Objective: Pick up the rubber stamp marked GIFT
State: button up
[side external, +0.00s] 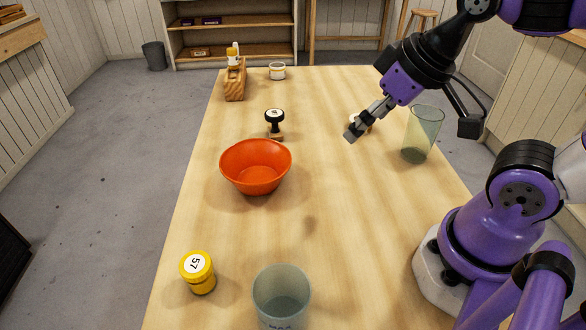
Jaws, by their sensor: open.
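A stamp with a black knob handle (274,121) and a small brown base stands upright on the table, behind the orange bowl. A pale label shows on top of its knob, too small to read. My gripper (352,134) is open and empty, above the table to the right of this stamp and apart from it. A small light-coloured thing with a dark part is mostly hidden behind my gripper; I cannot tell whether it is another stamp. I cannot make out the word GIFT anywhere.
An orange bowl (255,170) stands left of centre. A tall greenish glass (421,136) stands close right of my gripper. A yellow jar (198,272) and a clear beaker (281,294) are at the front. A wooden block (235,82) and white tub (277,71) are at the back.

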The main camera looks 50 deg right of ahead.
jog(key=g, duration=0.1)
send_over(275, 113)
jog(key=s, duration=0.1)
jog(key=shift+n, duration=0.3)
notch_tip(275, 113, down, 8)
jog(key=shift+f, duration=0.2)
jog(key=x, duration=0.4)
jog(key=s+x, duration=0.1)
jog(key=shift+w+f, duration=0.2)
jog(key=shift+f, duration=0.35)
jog(key=c, duration=1.3)
